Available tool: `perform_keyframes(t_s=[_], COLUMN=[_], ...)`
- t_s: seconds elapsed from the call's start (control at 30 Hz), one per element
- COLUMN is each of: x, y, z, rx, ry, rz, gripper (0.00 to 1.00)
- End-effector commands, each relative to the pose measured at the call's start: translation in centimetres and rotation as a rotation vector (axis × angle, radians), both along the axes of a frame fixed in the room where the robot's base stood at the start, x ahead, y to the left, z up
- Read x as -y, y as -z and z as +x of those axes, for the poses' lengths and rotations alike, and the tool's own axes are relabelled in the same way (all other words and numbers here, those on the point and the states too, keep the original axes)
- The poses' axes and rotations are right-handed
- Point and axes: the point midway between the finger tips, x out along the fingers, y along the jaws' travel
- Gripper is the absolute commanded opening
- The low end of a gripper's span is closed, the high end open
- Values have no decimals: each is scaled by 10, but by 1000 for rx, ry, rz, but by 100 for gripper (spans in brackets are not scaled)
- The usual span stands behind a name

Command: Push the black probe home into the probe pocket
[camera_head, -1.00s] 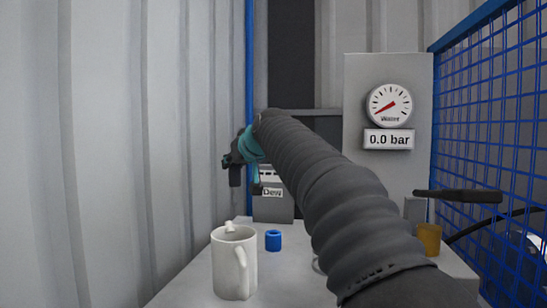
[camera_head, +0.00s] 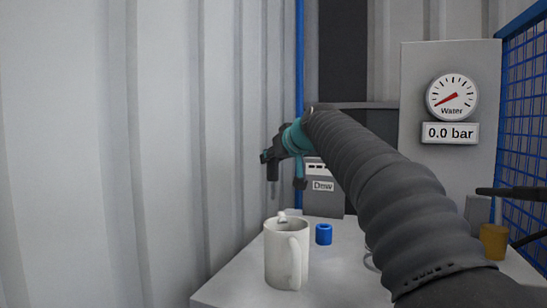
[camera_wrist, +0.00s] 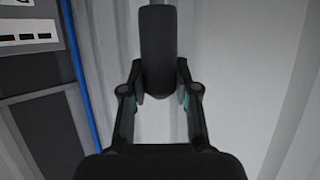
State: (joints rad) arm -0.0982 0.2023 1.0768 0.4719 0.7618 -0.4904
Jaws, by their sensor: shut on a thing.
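My gripper (camera_wrist: 158,90) is shut on the black probe (camera_wrist: 157,45), a dark rounded cylinder held between the two fingers in the wrist view. In the head view my gripper (camera_head: 272,160) is up in the air at the end of the arm, to the left of the grey box marked "Dew" (camera_head: 323,200). A dark piece hangs down from it there, too small to tell clearly. Part of the box also shows at the wrist view's upper left (camera_wrist: 30,35). I cannot make out the probe pocket in either view.
A gauge panel (camera_head: 450,90) reads 0.0 bar. An orange cup (camera_head: 494,241) and blue mesh (camera_head: 525,110) are at right. A corrugated wall (camera_head: 120,150) is at left.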

Motion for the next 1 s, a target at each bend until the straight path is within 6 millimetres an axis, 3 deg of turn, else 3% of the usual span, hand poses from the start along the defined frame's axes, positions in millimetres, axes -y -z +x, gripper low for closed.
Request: perform_keyframes(t_s=[0.5, 1.0], x=[0, 0], y=[44, 48], z=[0, 0], rx=[1, 1], ry=[0, 0], rz=[0, 0], gripper=[0, 0])
